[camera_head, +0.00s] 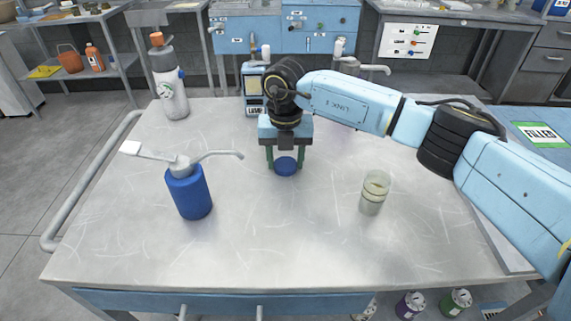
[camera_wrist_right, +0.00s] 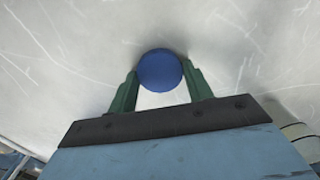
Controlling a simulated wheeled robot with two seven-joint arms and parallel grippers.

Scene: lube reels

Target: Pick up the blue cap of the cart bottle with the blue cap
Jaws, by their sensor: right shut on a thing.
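The blue cap (camera_head: 286,167) is a small round disc at the middle of the metal cart top (camera_head: 300,240). My right gripper (camera_head: 286,164) reaches down over it, with its green fingers on either side of the cap. In the right wrist view the cap (camera_wrist_right: 160,70) sits between the tips of the right gripper (camera_wrist_right: 160,78), which is shut on it. Whether the cap touches the cart top cannot be told. My left gripper is not in view.
A blue pump bottle (camera_head: 189,195) stands left of the gripper and a clear jar (camera_head: 374,192) stands right. A grey bottle with an orange top (camera_head: 169,85) and a small device (camera_head: 254,90) stand at the back. The front of the cart top is clear.

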